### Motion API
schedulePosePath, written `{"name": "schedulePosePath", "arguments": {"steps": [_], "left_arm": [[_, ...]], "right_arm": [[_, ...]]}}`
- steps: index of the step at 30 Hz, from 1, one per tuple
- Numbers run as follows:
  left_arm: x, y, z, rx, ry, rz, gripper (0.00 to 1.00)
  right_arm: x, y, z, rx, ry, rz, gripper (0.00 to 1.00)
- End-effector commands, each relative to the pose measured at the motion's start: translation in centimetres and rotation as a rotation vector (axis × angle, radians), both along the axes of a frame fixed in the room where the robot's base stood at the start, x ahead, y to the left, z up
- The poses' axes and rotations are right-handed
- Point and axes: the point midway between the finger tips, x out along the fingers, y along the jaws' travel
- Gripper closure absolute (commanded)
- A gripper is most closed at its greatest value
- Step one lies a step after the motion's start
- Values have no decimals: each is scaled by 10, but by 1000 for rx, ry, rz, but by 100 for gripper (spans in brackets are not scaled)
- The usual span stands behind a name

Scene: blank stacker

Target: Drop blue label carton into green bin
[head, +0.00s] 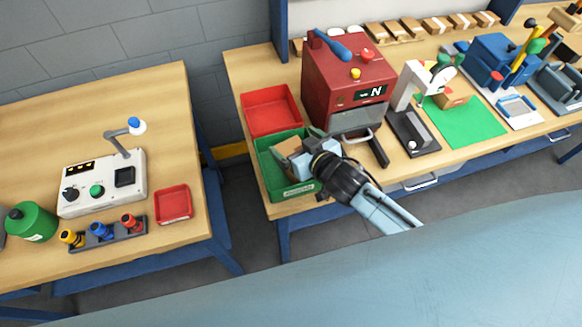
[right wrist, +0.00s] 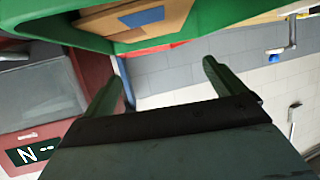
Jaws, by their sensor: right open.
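The blue label carton (right wrist: 135,20) is a brown box with a blue patch. It lies inside the green bin (right wrist: 205,22) in the right wrist view. In the head view, the carton (head: 287,147) shows as a small brown patch in the green bin (head: 268,168), partly hidden by my right gripper (head: 299,149). The gripper is over the bin's right part. In the right wrist view, the two fingers of my right gripper (right wrist: 162,75) are apart with nothing between them. My left gripper is not in view.
A red bin (head: 271,108) stands behind the green bin. A red machine (head: 345,85) with a front handle is close on the right. A white press (head: 412,110) and a green mat (head: 466,122) lie further right. A gap separates the left table (head: 150,95).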

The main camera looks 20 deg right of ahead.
Motion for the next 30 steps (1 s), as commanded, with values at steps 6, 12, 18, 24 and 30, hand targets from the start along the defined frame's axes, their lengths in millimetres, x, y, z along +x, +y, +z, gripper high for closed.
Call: {"name": "schedulePosePath", "arguments": {"steps": [6, 12, 18, 24, 30], "left_arm": [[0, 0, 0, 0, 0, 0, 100], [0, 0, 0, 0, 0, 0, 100], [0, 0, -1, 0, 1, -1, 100], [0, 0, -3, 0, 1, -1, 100], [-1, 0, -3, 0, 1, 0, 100]], "right_arm": [[-14, -4, 5, -1, 2, 0, 5], [-49, -14, 19, 2, 3, 0, 5], [-86, -26, 35, 1, 2, 1, 5], [-109, -33, 46, 1, 1, 0, 5], [-118, -36, 51, 0, -1, 0, 5]]}}
